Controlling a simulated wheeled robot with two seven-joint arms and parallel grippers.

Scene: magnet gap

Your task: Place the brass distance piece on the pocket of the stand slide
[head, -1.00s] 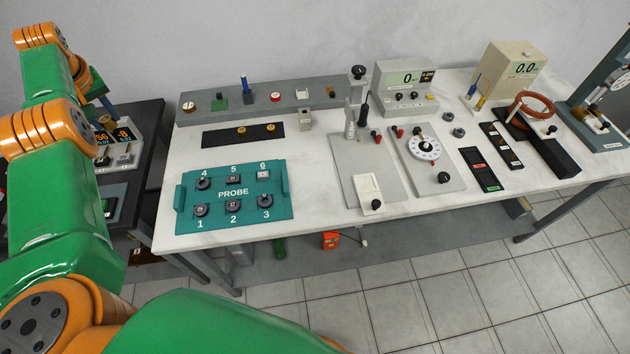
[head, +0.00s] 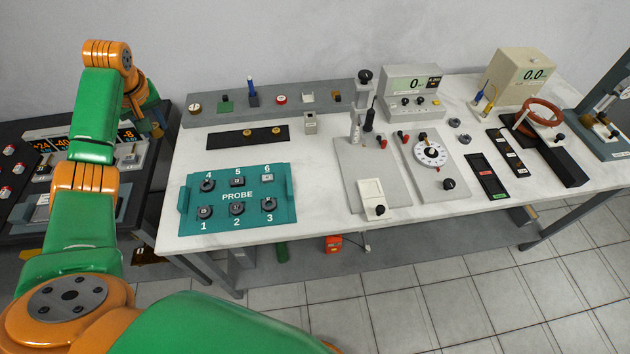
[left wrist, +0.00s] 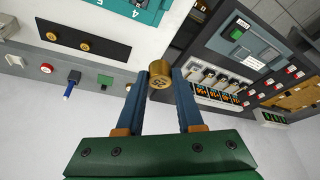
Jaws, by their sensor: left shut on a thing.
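The brass distance piece (left wrist: 158,82) is a short brass cylinder with a mark on its face. In the left wrist view my left gripper (left wrist: 160,76) is shut on it, between two blue fingers. In the head view the left hand hangs left of the white table's back corner, partly hidden by my own arm, and the piece is not clear there. The stand (head: 366,105) has an upright column on a grey plate. A pale block with a black knob (head: 371,191), which looks like the slide, lies at the plate's front. I cannot make out its pocket. My right gripper is not in view.
A black strip (head: 220,140) with two brass discs lies behind the teal probe tray (head: 185,212). A grey shelf of small parts (head: 320,97) runs along the back. A dial plate (head: 432,175) stands right of the stand. Bare white tabletop lies between tray and stand.

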